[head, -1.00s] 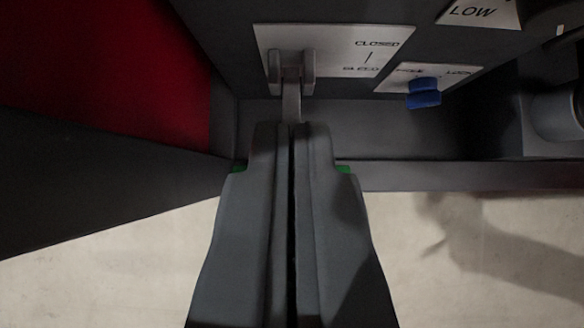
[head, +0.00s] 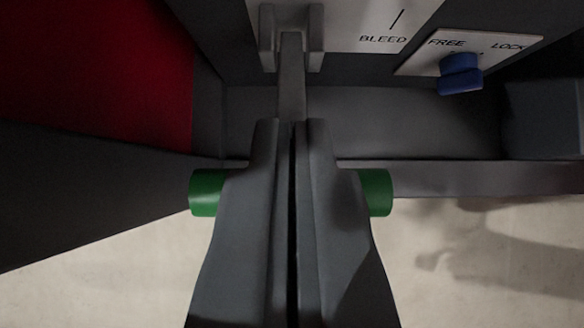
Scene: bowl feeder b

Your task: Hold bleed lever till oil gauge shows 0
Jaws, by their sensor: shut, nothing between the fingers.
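The bleed lever is a grey bar (head: 291,85) pivoting in a two-cheeked grey bracket (head: 268,38), with a green cross grip (head: 206,193) at its lower end. Its plate (head: 378,22) reads BLEED beside a short line. My gripper (head: 293,124) is shut with its fingers side by side and nothing between them. It lies in front of the green grip and hides the grip's middle, so I cannot tell whether they touch. The green ends stick out on both sides of the fingers. The oil gauge is not in view.
A blue knob (head: 460,74) sits right of the lever on a plate marked FREE and LOCK (head: 500,48). A grey ledge (head: 440,176) runs behind the gripper. A red panel (head: 95,70) is at upper left, and pale floor (head: 110,285) shows below.

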